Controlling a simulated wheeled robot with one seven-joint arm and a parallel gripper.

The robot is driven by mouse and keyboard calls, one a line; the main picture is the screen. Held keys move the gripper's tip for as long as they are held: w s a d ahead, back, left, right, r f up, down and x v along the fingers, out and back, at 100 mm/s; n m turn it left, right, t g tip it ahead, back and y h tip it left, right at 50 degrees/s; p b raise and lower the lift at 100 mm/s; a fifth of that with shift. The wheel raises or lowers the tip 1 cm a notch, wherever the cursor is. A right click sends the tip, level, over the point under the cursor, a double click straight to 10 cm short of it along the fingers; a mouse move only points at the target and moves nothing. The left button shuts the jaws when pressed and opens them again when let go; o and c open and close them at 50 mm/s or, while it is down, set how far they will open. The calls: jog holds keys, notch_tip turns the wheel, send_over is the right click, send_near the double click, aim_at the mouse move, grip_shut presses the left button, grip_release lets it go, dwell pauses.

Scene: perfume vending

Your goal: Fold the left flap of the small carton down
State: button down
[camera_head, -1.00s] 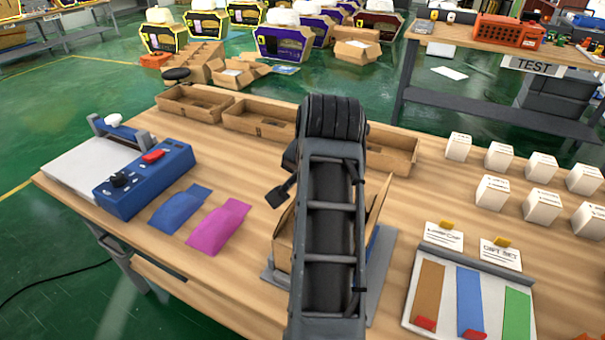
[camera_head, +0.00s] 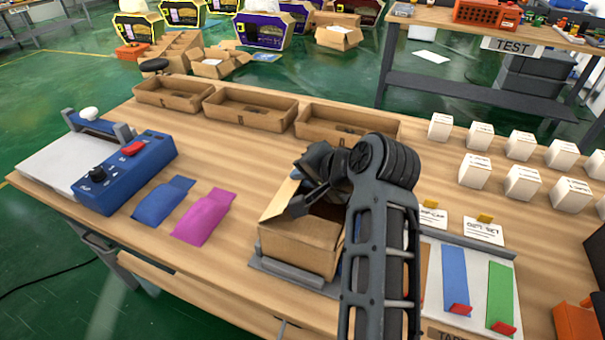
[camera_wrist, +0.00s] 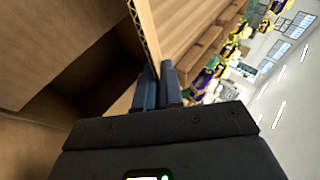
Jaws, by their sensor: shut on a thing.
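The small brown carton (camera_head: 297,250) stands open-topped on a grey holder (camera_head: 300,278) near the table's front edge. Its left flap (camera_head: 279,201) stands up, slanted, at the left rim. My gripper (camera_head: 298,207) is at this flap, shut on it. In the wrist view the flap's corrugated edge (camera_wrist: 146,38) runs down between my two blue-grey fingers (camera_wrist: 158,88), and the carton's dark inside shows to the left. My arm hides the carton's right side and right flap in the head view.
Blue (camera_head: 163,201) and magenta (camera_head: 203,216) pouches lie left of the carton. A blue machine (camera_head: 127,175) stands farther left. Open brown trays (camera_head: 250,107) line the back edge. Several white boxes (camera_head: 522,182) and a card tray (camera_head: 490,280) are at the right.

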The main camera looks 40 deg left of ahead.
jog(key=c, duration=1.3)
grip_release()
jog(key=shift+c, duration=0.2)
jog(key=v, duration=0.7)
jog(key=shift+d+r, duration=0.2)
jog(key=shift+d, duration=0.15)
jog(key=shift+s, duration=0.1)
